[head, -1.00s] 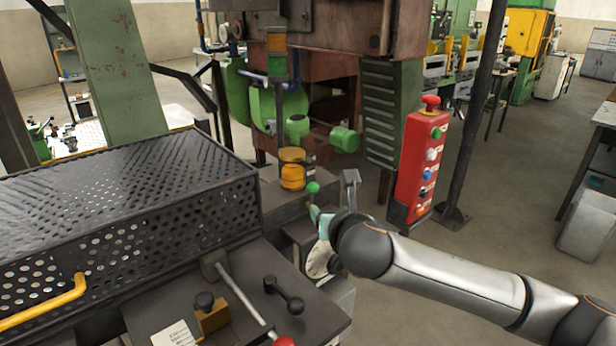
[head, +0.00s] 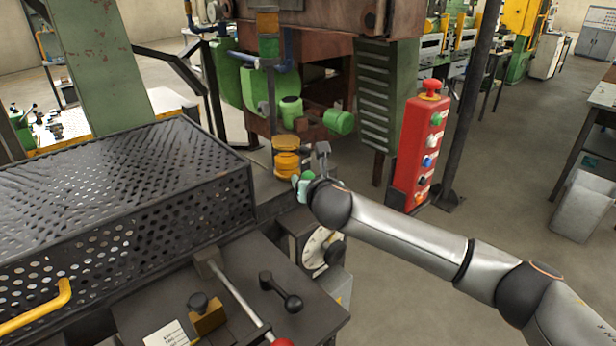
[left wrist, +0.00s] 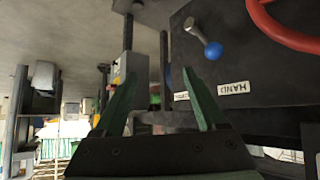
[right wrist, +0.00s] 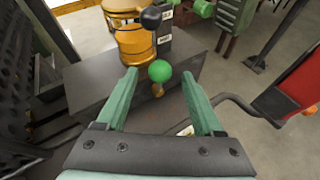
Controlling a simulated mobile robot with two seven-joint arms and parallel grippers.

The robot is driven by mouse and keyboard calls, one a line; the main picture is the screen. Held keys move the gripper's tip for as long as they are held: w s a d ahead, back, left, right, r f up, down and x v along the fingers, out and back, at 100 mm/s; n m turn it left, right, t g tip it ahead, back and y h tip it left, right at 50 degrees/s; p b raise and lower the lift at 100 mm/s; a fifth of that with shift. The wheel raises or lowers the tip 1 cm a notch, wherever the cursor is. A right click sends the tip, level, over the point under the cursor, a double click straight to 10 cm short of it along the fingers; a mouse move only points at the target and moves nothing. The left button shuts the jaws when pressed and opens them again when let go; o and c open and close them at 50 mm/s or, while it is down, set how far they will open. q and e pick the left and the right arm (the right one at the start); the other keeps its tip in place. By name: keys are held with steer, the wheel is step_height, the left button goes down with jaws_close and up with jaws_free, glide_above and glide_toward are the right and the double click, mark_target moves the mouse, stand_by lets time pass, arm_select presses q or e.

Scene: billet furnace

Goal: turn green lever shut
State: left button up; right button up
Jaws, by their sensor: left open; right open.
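The green lever's ball knob (right wrist: 160,71) shows in the right wrist view, on a short brass-coloured stem above a dark metal block. My right gripper (right wrist: 160,73) is open, with one finger on each side of the knob in that view and visible gaps between. I cannot tell whether the fingertips reach the knob's depth. In the head view my right gripper (head: 300,187) is beside the orange cylinder and largely hides the lever. My left gripper (left wrist: 160,74) is open and empty in the left wrist view, away from the green lever.
An orange cylinder (right wrist: 135,45) and a black ball knob (right wrist: 151,17) stand close behind the green knob. A red button box (head: 421,145) is to the right. A perforated black guard (head: 120,205) fills the left. A blue-knobbed lever (left wrist: 212,50) is near my left gripper.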

mark_target(308, 176)
steer(key=shift+x, duration=1.75)
jaws_close()
